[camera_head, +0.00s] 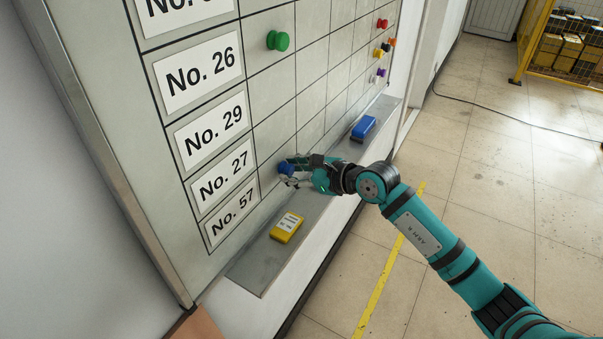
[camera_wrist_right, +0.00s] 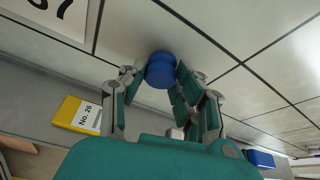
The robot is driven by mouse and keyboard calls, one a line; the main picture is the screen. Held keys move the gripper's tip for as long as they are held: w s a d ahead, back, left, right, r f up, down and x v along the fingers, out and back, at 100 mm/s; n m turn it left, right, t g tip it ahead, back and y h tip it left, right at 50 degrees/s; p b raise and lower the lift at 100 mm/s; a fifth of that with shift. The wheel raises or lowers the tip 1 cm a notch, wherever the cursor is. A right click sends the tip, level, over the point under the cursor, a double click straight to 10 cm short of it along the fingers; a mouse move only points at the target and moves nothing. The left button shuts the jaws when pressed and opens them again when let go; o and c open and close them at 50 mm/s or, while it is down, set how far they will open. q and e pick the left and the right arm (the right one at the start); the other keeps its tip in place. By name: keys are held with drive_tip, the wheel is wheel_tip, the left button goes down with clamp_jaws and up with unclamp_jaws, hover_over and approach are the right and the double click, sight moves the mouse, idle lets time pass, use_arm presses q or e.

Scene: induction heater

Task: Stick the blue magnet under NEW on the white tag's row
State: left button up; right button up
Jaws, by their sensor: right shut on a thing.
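My right gripper (camera_head: 294,168) is shut on the blue magnet (camera_head: 286,169) at the lower part of the board, just right of the tag column. In the right wrist view the round blue magnet (camera_wrist_right: 161,70) sits between the fingertips of the gripper (camera_wrist_right: 155,82), in front of the board. I cannot tell whether it touches the board. White tags read No. 26 (camera_head: 199,75), No. 29 (camera_head: 212,130), No. 27 (camera_head: 222,178) and No. 57 (camera_head: 232,214). The magnet is near the No. 57 and No. 27 rows. The word NEW is not visible. My left gripper is not in view.
A yellow block (camera_head: 287,227) with a white label reading No. 26 lies on the ledge (camera_head: 258,262) below the board. A blue block (camera_head: 363,128) lies farther along it. A green magnet (camera_head: 278,41) is higher up; several small coloured magnets are at the far side.

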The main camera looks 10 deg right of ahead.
drive_tip(key=shift+w, duration=0.1)
drive_tip(key=shift+w+a, duration=0.15)
drive_tip(key=shift+a, duration=0.05)
idle(0.5)
drive_tip(key=o, duration=1.2)
